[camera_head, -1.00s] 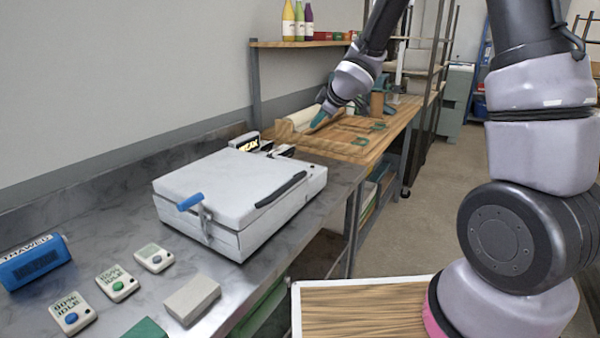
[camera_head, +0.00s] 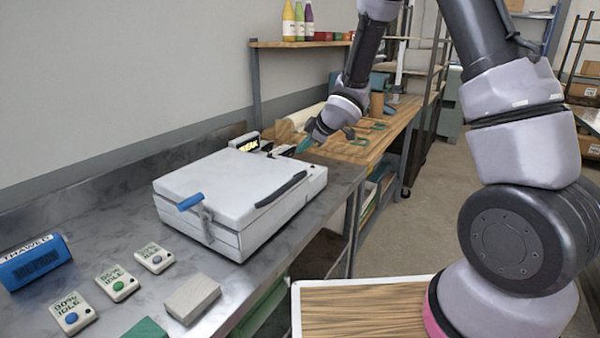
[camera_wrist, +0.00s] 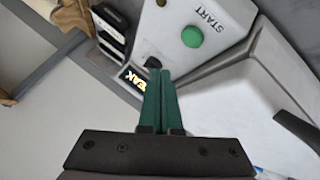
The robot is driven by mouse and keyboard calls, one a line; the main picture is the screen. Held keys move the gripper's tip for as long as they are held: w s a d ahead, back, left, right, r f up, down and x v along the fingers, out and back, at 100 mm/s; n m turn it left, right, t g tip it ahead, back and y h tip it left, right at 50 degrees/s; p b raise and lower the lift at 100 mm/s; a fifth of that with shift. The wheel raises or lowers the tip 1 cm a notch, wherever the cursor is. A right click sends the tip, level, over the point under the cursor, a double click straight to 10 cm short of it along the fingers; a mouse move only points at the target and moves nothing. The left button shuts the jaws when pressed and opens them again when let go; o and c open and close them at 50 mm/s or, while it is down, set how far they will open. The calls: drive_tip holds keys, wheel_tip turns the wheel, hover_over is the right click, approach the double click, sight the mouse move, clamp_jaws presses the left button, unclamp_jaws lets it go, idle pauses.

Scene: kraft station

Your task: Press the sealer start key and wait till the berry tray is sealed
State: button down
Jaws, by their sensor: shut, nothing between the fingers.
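The sealer (camera_head: 235,185) is a white box with its lid down, a blue-tipped lever in front and a dark handle on top; its white lid also fills the right of the wrist view (camera_wrist: 245,105). A round green start key (camera_wrist: 192,36) sits beside the word START on a pale panel next to the lid. My gripper (camera_head: 303,146) is at the far right corner of the sealer. In the wrist view its green fingers (camera_wrist: 155,78) are together and empty, their tips below and left of the key, apart from it in the picture. No berry tray shows.
A small dark display with yellow letters (camera_head: 247,144) stands behind the sealer. Several small boxes with buttons (camera_head: 117,282), a blue THAWED unit (camera_head: 36,262) and a beige block (camera_head: 193,298) are on the metal counter. A wooden bench (camera_head: 345,150) lies beyond.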

drive_tip(key=shift+f, duration=2.4)
drive_tip(key=shift+f, duration=0.1)
drive_tip(key=shift+f, duration=0.25)
drive_tip(key=shift+f, duration=0.5)
idle(0.7)
drive_tip(key=shift+r, duration=0.9)
drive_tip(key=shift+r, duration=2.5)
